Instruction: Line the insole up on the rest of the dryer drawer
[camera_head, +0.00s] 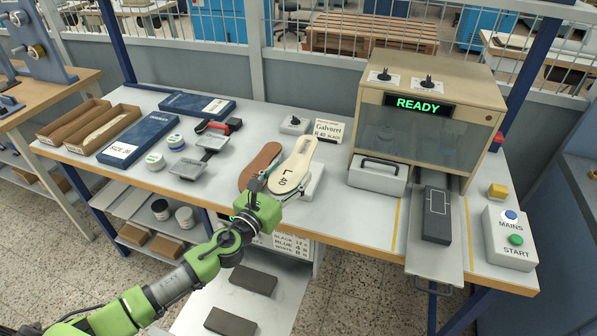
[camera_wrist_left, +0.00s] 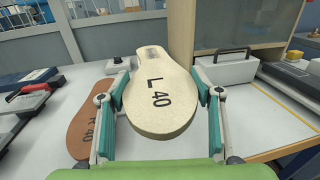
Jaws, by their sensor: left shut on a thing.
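A cream insole (camera_head: 293,165) marked L 40 is held by my left gripper (camera_head: 281,187) above the table's front part. In the left wrist view the insole (camera_wrist_left: 160,98) sits between the two teal finger pads, heel end towards the camera. A brown insole marked R 40 (camera_wrist_left: 90,122) lies beside it, and it also shows in the head view (camera_head: 258,166). The pulled-out drawer (camera_head: 422,262) below the READY machine, at the right, carries a dark block (camera_head: 437,215) with a pale outline on top. The held insole is left of and apart from this drawer. My right gripper is not in view.
The machine (camera_head: 430,110) stands at the back right, with a grey handled box (camera_head: 377,176) at its front left. The MAINS/START box (camera_head: 509,238) and a yellow block (camera_head: 497,191) are right of the drawer. The table between insole and drawer is mostly clear.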

